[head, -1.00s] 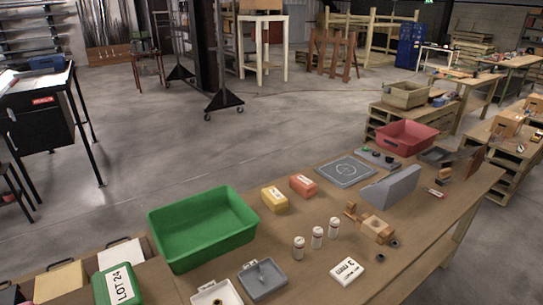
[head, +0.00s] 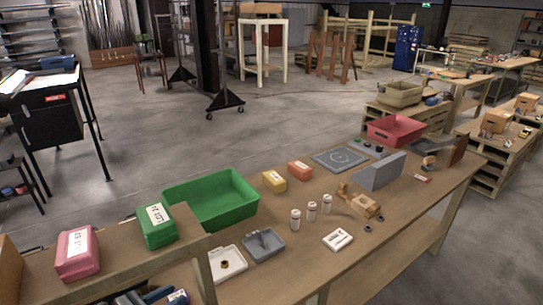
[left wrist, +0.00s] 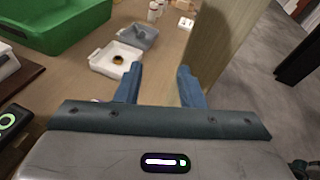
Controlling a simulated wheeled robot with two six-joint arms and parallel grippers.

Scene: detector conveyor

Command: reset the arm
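My left gripper (left wrist: 160,72) shows in the left wrist view with its two blue fingers apart and nothing visible between them. Its tips point toward the workbench, short of a white tray (left wrist: 116,60) and a grey tray (left wrist: 137,36). In the head view only blue parts of my left gripper (head: 163,294) show at the bottom edge, below the wooden shelf; its fingers are partly cut off there. My right gripper is in neither view.
A wooden upright (left wrist: 225,40) stands close to the right finger. A green bin (head: 212,201) is on the bench (head: 290,265). A green box (head: 156,237) and a pink box (head: 77,264) sit on the wooden shelf (head: 135,268). White bottles (head: 311,211) stand farther right.

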